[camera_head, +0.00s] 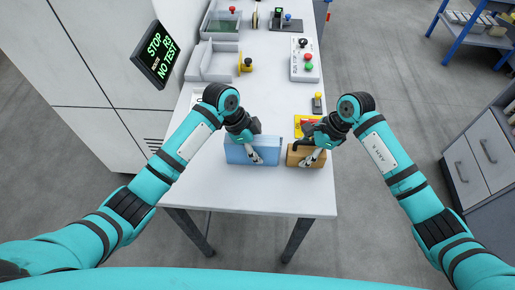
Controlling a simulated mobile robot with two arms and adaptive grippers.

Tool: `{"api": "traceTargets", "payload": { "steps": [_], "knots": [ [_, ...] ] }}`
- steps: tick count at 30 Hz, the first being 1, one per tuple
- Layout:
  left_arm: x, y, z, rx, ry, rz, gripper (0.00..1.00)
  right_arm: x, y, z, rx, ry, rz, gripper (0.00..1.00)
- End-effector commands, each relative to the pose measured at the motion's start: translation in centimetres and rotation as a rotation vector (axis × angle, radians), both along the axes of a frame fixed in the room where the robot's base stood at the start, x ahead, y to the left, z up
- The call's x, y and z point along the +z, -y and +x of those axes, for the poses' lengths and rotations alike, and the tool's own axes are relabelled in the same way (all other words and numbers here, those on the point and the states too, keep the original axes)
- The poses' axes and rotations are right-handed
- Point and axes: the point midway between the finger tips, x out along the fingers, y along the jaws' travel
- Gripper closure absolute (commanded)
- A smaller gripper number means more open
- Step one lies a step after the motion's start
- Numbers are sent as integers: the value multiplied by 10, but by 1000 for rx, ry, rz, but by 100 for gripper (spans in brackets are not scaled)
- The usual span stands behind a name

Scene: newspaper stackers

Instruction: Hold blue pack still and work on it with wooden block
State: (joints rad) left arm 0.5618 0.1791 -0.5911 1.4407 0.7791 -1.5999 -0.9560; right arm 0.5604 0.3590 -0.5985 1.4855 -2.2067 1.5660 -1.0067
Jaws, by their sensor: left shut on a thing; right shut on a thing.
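The blue pack (236,153) stands near the front edge of the white table. My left gripper (254,157) is shut on it from above, with a finger showing against its front face. The wooden block (294,158), light brown, is just to the right of the pack with a narrow gap between them. My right gripper (310,159) is shut on the block. The undersides of the pack and the block are hidden, so I cannot tell whether they touch the table.
The white table (200,188) is bare to the left and in front. A yellow and red item (303,121) lies behind the block. A sign (156,54) is at the left.

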Motion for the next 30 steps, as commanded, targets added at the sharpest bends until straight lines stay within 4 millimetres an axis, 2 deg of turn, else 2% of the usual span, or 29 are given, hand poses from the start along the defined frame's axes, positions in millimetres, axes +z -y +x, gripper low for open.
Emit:
{"api": "traceTargets", "payload": {
  "steps": [30],
  "knots": [
    [1, 0, 1, 0, 2, -1, 100, 1, -21, 0, 1, 1, 1, 100]
  ]
}}
